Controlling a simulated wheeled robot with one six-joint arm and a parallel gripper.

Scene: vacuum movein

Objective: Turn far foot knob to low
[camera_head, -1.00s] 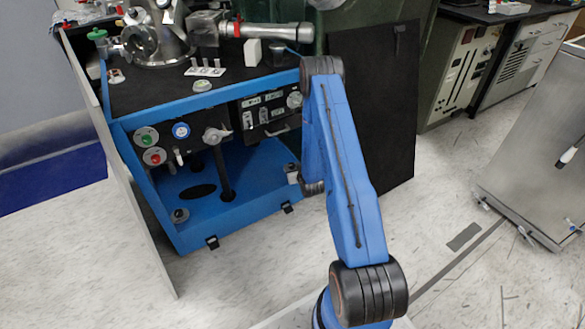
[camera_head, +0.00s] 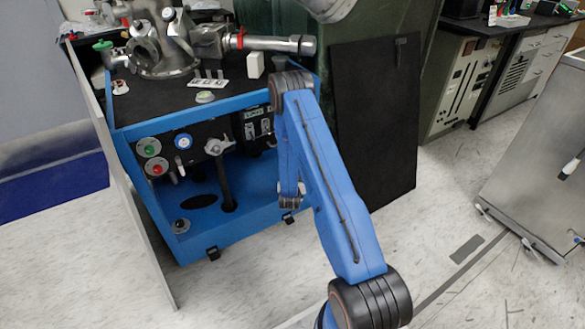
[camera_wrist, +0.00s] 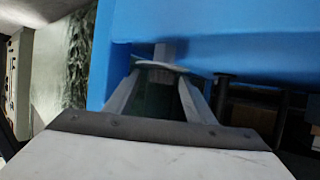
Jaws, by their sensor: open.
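A grey disc-shaped foot knob (camera_wrist: 165,66) with a short grey post above it shows in the wrist view, against blue frame. My gripper (camera_wrist: 165,88) is open, with a finger on each side just below the disc; I cannot tell whether they touch it. In the head view my wrist is at the right front corner of the blue cart (camera_head: 240,235), and my arm hides the fingers and that corner's knob. No knob setting is readable.
A thin upright panel (camera_head: 125,185) stands along the cart's left side. A dark board (camera_head: 375,130) leans to its right. Steel vacuum parts (camera_head: 165,45) stand on the cart top. A grey metal cabinet (camera_head: 535,150) is at far right. Floor in front is clear.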

